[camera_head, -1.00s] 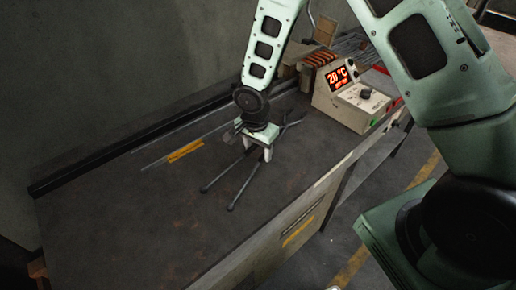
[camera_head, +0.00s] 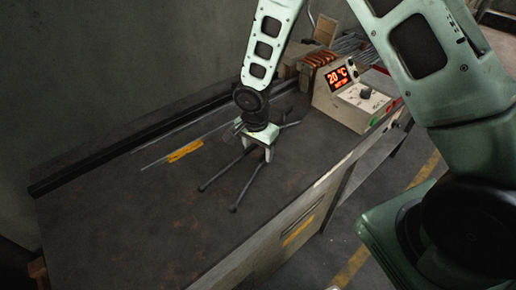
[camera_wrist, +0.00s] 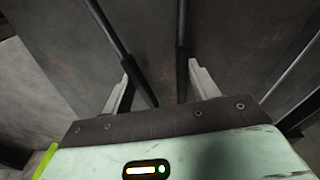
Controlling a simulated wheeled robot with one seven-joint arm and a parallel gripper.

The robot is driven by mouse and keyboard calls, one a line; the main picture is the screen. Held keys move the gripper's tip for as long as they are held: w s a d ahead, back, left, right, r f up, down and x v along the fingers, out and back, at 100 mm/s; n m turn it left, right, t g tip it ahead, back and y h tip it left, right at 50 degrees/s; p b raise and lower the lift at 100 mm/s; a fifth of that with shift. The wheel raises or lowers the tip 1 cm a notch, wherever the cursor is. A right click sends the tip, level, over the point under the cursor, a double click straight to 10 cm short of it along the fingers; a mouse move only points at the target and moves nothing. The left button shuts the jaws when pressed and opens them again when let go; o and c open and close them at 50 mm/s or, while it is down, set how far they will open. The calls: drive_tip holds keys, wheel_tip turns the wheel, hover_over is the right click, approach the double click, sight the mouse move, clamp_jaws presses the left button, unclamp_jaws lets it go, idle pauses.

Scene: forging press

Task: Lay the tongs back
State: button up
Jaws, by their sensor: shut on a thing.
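The tongs (camera_head: 246,188) are dark and long, with two slim handles spread in a V toward the front left of the bench top (camera_head: 130,215). Their far end shows past my gripper, pointing toward the controller box. My gripper (camera_head: 257,153) comes down from above and is shut on the tongs near their middle. In the wrist view both handles (camera_wrist: 183,45) run up from between the pale fingers of my gripper (camera_wrist: 163,88). The tongs lie low over the bench; I cannot tell whether they touch it. My gripper hides their pivot.
A controller box (camera_head: 348,95) with a red "20 °C" display stands at the back right of the bench. Orange-brown pieces (camera_head: 318,60) sit behind it. A yellow strip (camera_head: 185,151) and thin rods lie left of my gripper. The front left of the bench is clear.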

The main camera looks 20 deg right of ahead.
drive_tip(key=o, duration=1)
drive_tip(key=shift+o, duration=0.2)
